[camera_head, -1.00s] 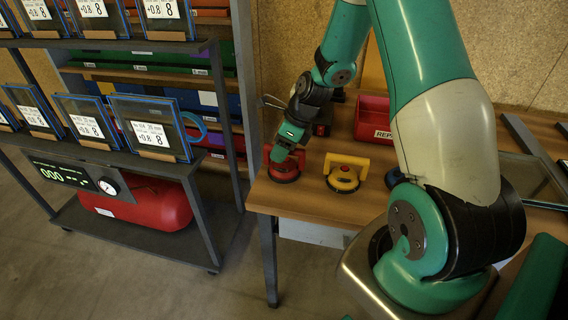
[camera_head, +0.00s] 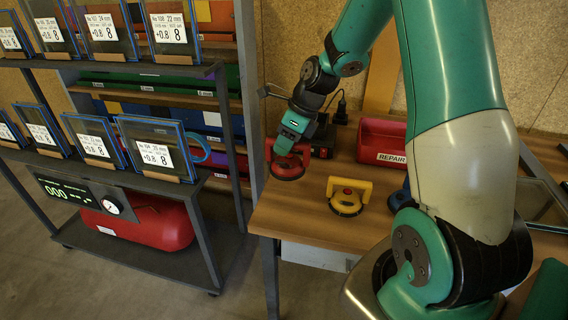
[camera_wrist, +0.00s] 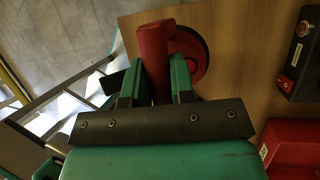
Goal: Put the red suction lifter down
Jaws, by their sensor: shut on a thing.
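The red suction lifter (camera_head: 288,168) is at the left end of the wooden workbench in the head view. It has a round red pad and a red handle. My gripper (camera_head: 278,151) is above it with its fingers closed on the handle. In the wrist view my gripper (camera_wrist: 156,85) has one green finger on each side of the red lifter's handle (camera_wrist: 154,50). The pad shows behind the handle over the wood. I cannot tell whether the pad touches the bench top.
A yellow suction lifter (camera_head: 348,196) stands to the right on the bench (camera_head: 300,215), with a blue one (camera_head: 401,196) partly hidden by my arm. A red REPAIR bin (camera_head: 383,142) and a dark device (camera_head: 322,140) are behind. A rack (camera_head: 205,72) with glass panes stands left.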

